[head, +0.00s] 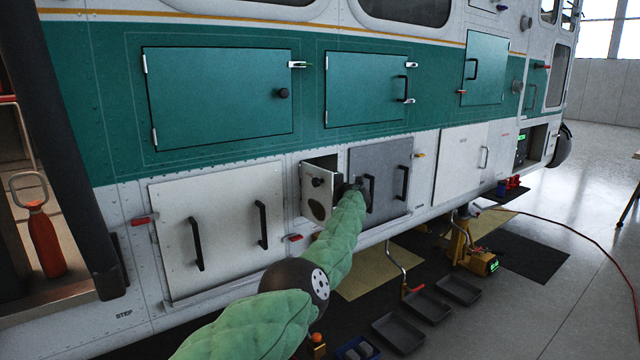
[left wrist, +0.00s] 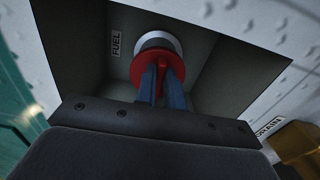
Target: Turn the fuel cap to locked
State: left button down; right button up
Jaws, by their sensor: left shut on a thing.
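The fuel cap (left wrist: 145,66) is red and round, inside a dark recess with a FUEL label (left wrist: 116,42) in the left wrist view. My left gripper (left wrist: 162,84) is shut on the cap's raised grip, with its fingers on either side of it. In the head view my left gripper (head: 354,187) reaches into the recess beside an open small white door (head: 318,192), and the cap is hidden there. I cannot read any locked mark. My right gripper is not in view.
A grey panel with black handles (head: 380,178) is right of the recess. A large white panel (head: 222,230) is left. A DRAIN label (left wrist: 269,127) shows beside a brass-coloured part (left wrist: 299,146). Trays (head: 428,305) and a red hose (head: 570,228) lie on the floor.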

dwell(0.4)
pick_arm(q)
jog(key=c, duration=1.5)
grip_release()
jog(key=shift+d, duration=0.1)
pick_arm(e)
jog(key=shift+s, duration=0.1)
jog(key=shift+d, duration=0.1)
